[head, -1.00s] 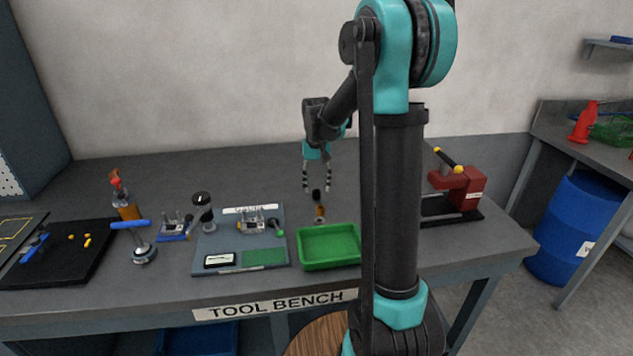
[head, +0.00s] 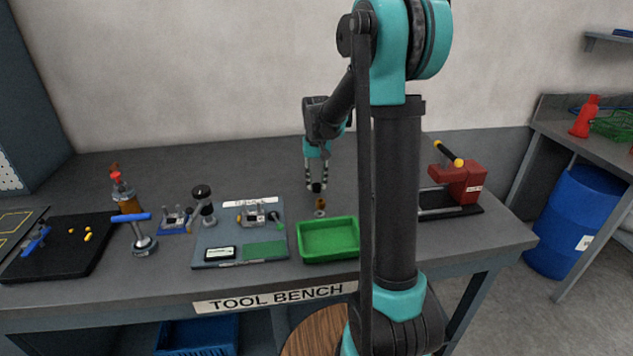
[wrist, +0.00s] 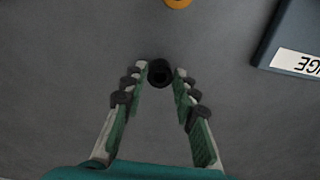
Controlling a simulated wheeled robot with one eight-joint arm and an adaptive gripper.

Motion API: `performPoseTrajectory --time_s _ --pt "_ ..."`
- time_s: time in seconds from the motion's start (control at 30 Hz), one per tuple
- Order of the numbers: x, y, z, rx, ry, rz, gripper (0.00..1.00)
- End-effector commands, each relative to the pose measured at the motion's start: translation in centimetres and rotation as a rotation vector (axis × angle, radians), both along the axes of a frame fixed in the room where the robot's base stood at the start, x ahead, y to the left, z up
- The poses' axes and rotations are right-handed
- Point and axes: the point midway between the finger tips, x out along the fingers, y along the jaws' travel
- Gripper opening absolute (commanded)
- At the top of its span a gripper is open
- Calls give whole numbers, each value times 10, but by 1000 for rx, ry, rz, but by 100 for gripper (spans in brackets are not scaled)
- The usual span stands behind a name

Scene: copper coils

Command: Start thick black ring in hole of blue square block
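The thick black ring (wrist: 160,73) stands between my gripper's fingertips in the wrist view, its dark opening facing the camera. In the head view it is a small dark piece (head: 317,187) at the fingertips. My gripper (head: 317,184) points down over the bench behind the green tray. In the wrist view the fingers (wrist: 162,73) flank the ring closely on both sides; I cannot tell whether they press on it. A small blue square base (head: 175,227) with a grey part on it sits left of the blue-grey board. Its hole is too small to make out.
An orange round part (wrist: 178,3) lies just beyond the ring. The green tray (head: 328,257) is in front of my gripper. The blue-grey board (head: 233,252) bears a gauge label. A red vise (head: 460,185) stands at right. The bench behind is clear.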

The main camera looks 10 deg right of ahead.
Motion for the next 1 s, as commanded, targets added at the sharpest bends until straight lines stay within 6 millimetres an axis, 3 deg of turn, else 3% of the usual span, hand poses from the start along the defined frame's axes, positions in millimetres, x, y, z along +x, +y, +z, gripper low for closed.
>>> performPoseTrajectory --time_s 0.03,0.2,0.43,1.0 --pt "0 0 0 0 0 0 19" --pt "0 0 0 0 0 0 0" --pt "0 0 4 0 0 0 0" --pt "0 0 35 0 0 0 0"
